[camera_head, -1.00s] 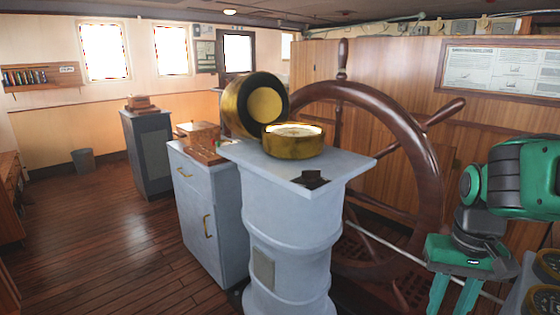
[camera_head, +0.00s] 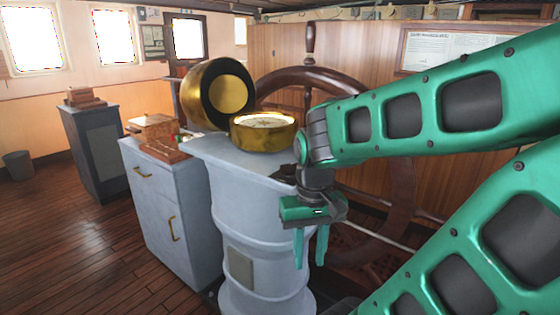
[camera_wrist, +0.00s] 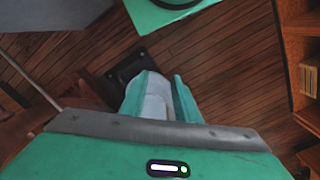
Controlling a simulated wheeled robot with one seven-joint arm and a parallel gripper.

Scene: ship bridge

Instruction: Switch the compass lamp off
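The brass compass (camera_head: 264,131) sits on top of a grey pedestal (camera_head: 262,215), its pale dial facing up and looking bright. A round brass cover (camera_head: 222,95) with a dark rim stands tilted behind it. A small dark fitting on the pedestal's top corner (camera_head: 284,174) is partly hidden by my arm. I cannot make out a lamp switch or its position. My gripper (camera_head: 310,258) hangs fingers down at the pedestal's right front, below the top's level. Its fingers are apart in the wrist view (camera_wrist: 158,84), with a pale grey surface showing between them; I see nothing gripped.
A wooden ship's wheel (camera_head: 395,190) stands behind the pedestal, partly hidden by my arm. A grey cabinet (camera_head: 165,205) with a wooden box (camera_head: 153,126) on it stands to the left. A darker cabinet (camera_head: 95,150) is farther back. The wooden floor (camera_head: 60,250) at left is clear.

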